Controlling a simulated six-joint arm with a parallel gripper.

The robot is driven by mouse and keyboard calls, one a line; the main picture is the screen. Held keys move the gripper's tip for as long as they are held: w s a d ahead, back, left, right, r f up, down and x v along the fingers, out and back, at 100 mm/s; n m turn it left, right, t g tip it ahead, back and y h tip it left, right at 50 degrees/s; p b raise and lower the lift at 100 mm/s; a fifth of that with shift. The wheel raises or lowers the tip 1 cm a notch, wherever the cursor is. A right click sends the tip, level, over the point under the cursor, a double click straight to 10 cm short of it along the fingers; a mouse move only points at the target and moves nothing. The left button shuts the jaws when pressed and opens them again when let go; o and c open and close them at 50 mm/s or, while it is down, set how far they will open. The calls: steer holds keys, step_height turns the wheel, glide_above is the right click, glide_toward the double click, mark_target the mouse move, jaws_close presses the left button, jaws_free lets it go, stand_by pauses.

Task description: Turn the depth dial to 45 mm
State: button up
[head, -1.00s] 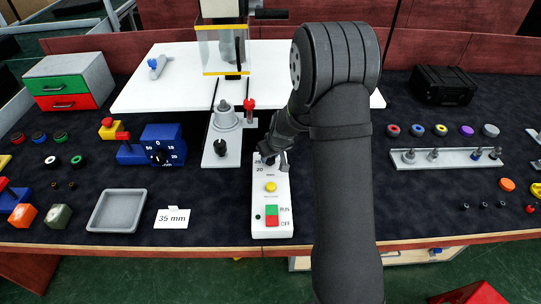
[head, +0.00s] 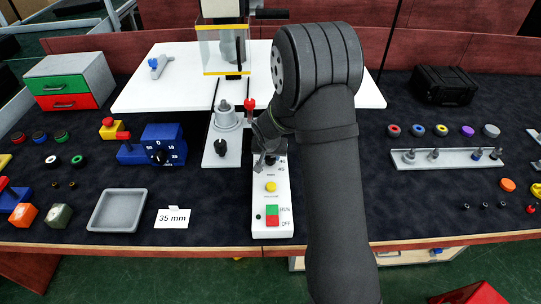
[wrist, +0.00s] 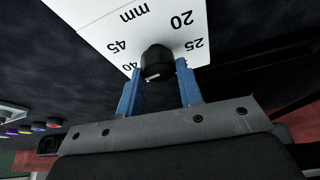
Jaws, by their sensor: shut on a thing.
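The depth dial is a black knob (wrist: 157,60) on a white scale plate (wrist: 118,42) in the wrist view. The numbers 20, 25, 40 and 45 and the letters mm show around it. A small pale patch shows on the knob's near side; I cannot tell which number the dial points to. My gripper (wrist: 160,77) has its blue fingers shut on the knob, one on each side. In the head view my gripper (head: 268,156) is over the far end of the white control panel (head: 259,195) and hides the dial.
The panel also carries a yellow button (head: 271,186) and a green and red RUN/OFF switch (head: 272,215). A 35 mm card (head: 172,218) and a grey tray (head: 118,210) lie to the left. A red-topped post (head: 249,109) stands just behind.

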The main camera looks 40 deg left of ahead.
steer(key=shift+m, duration=0.4)
steer(key=o, duration=1)
steer(key=shift+c, duration=0.2)
steer(key=v, duration=0.7)
steer(key=shift+s+r, duration=0.2)
